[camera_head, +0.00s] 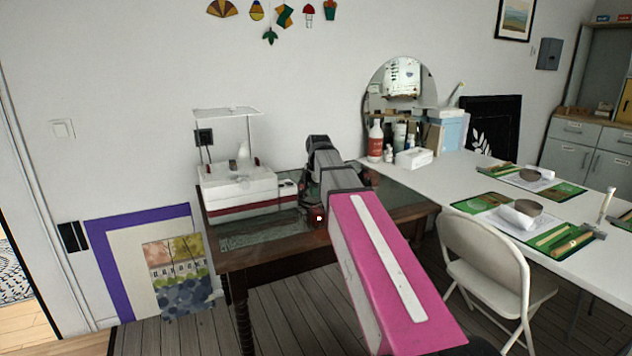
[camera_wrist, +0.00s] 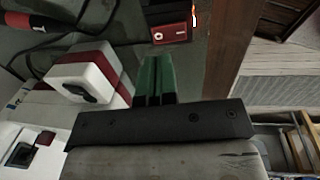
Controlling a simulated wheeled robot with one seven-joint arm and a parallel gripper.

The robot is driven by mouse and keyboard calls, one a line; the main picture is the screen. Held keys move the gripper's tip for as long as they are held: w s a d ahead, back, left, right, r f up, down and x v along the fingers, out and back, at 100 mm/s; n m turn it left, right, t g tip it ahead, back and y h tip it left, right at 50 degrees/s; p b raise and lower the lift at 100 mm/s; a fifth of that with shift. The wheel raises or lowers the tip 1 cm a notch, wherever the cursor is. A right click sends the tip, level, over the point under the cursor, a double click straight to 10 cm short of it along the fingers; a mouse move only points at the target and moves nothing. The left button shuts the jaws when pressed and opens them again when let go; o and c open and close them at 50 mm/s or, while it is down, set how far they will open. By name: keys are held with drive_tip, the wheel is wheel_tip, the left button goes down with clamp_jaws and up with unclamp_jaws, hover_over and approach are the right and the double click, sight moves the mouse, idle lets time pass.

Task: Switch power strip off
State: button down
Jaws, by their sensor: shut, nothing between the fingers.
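A red block with a small dark switch, which I take to be the power strip (camera_wrist: 172,22), lies at the top centre of the wrist view. A small orange-white glow shows at its right edge. A small red patch (camera_head: 318,222) with a bright dot shows by the table's front edge in the head view; it may be the same thing. My gripper (camera_wrist: 158,60) has its green fingers together and empty, pointing toward the red block with a gap in the picture. I cannot tell their height above the table. In the head view my arm hides most of the gripper.
A white and red sewing machine (camera_head: 238,188) stands left on the dark wooden table (camera_head: 262,255). Its white-red corner (camera_wrist: 85,72) is close left of my fingers. A black cable (camera_wrist: 38,48) loops behind it. A white table (camera_head: 472,178) and folding chair (camera_head: 485,250) are right.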

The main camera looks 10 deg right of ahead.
sight(316, 209)
drive_tip(key=shift+w+a+f, duration=0.1)
drive_tip(key=shift+w+f, duration=0.05)
drive_tip(key=shift+f, duration=1.05)
drive_tip(key=shift+w+f, duration=0.15)
drive_tip(key=shift+f, duration=1)
drive_tip(key=shift+f, duration=0.2)
drive_tip(key=shift+s+d+r, duration=0.2)
drive_tip(key=shift+s, duration=0.5)
